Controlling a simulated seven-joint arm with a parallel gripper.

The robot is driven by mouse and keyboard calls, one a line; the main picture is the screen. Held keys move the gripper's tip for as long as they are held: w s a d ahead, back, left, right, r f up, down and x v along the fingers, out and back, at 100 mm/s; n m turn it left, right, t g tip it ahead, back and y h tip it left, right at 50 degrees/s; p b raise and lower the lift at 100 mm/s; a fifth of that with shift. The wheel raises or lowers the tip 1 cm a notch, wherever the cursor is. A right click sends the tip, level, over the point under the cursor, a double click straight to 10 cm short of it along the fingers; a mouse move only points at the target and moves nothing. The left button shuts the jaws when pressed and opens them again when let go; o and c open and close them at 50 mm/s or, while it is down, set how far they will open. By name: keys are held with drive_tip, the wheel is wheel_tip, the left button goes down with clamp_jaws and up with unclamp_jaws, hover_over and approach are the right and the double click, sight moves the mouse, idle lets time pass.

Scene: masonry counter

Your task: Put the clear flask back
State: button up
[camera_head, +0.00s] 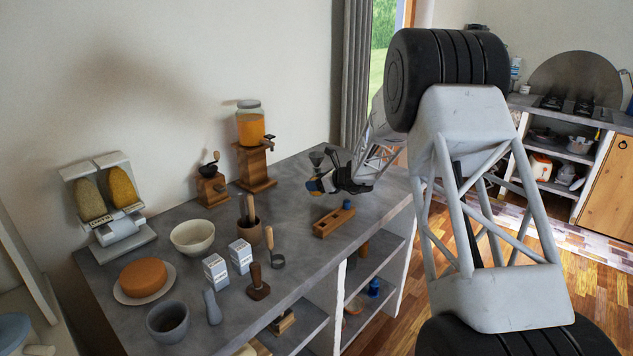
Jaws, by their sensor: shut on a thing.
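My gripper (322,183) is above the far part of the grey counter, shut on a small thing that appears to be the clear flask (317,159). Its dark, see-through, flared top shows just above the fingers; the fingers hide the rest. A wooden holder (331,222) lies on the counter below the gripper and slightly right. A small blue-topped thing (347,205) stands at its far end. The gripper and flask look clear of the holder, but the exact height is hard to tell.
A juice dispenser (251,127) on a wooden stand and a coffee grinder (212,184) stand left of the gripper, near the wall. Counter around the holder is mostly free.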

drive_tip(key=shift+f, duration=1.4)
drive_tip(key=shift+f, duration=0.1)
drive_tip(key=o, duration=1.2)
drive_tip(key=shift+d, duration=0.1)
drive_tip(key=v, duration=1.2)
drive_tip(key=shift+s, duration=0.1)
